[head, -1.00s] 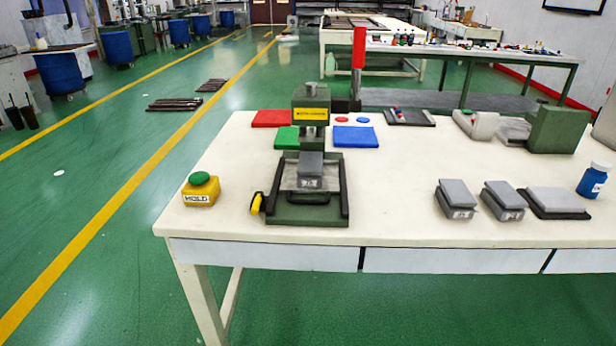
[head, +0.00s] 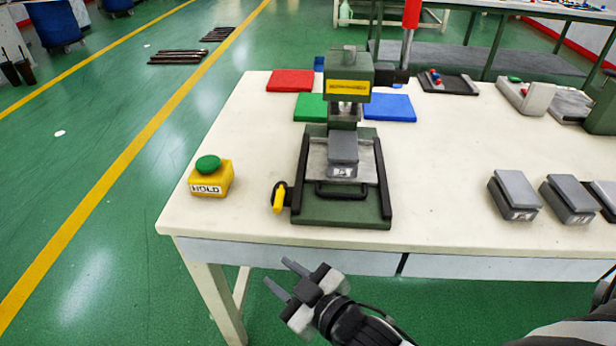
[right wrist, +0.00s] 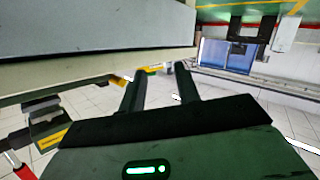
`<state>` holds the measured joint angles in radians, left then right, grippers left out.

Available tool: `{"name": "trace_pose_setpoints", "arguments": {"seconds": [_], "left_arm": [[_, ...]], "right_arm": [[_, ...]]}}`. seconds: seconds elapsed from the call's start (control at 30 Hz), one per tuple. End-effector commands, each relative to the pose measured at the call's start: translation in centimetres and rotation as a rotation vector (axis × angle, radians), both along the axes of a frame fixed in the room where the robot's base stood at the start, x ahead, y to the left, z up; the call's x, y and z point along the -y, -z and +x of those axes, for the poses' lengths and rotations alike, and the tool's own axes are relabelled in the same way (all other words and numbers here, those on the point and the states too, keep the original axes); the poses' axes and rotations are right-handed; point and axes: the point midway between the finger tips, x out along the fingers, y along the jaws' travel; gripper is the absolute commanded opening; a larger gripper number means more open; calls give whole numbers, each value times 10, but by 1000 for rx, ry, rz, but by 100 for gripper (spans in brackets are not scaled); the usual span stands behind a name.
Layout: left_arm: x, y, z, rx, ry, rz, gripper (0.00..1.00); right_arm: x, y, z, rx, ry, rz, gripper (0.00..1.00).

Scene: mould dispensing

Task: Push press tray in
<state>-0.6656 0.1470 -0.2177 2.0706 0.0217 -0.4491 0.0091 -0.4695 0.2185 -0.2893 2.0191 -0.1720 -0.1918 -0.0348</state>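The green press (head: 347,80) with a yellow label stands on the white table. Its grey metal tray (head: 316,158) lies between two dark rails on the green base, with a black handle (head: 341,191) at the front. A grey mould block (head: 343,150) sits on the tray below the press head. My right gripper (head: 277,272) is in front of the table's front edge, below and left of the press in the picture, apart from the tray. Its two fingers are spread with nothing between them; they also show apart in the right wrist view (right wrist: 161,84). My left gripper is not in view.
A yellow button box (head: 210,182) with a green top stands left of the press. A yellow lever (head: 279,198) sticks out beside the base. Red (head: 291,80), green (head: 311,107) and blue (head: 390,107) plates lie behind.

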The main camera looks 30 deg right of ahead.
Motion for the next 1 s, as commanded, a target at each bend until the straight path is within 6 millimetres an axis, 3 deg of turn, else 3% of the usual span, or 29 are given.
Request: {"name": "trace_pose_setpoints", "arguments": {"seconds": [0.03,0.1,0.2,0.27,0.37,0.47,0.57,0.63,0.67,0.7,0.8,0.9,1.0], "left_arm": [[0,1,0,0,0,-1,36],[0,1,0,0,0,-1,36],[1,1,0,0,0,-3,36],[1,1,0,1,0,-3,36],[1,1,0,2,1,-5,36],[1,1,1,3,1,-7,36],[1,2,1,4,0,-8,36],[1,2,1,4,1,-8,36],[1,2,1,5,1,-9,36],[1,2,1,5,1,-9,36],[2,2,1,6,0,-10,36],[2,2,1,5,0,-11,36],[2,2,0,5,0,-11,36]], "right_arm": [[-12,-40,30,213,-84,-89,32],[-37,-97,54,526,-222,-231,32],[-77,-160,59,971,-457,-457,32],[-98,-180,51,1215,-617,-601,32],[-114,-186,36,1564,-921,-864,32],[-98,-169,37,1801,-1286,-1148,32],[-46,-153,57,1865,-1701,-1433,32],[3,-153,75,1796,-1988,-1601,32],[25,-156,82,-1683,2032,1606,32],[53,-163,90,-1518,2054,1584,32],[113,-186,103,-1191,2111,1544,32],[152,-206,106,-988,2157,1517,32],[171,-215,106,-892,2183,1502,32]]}}
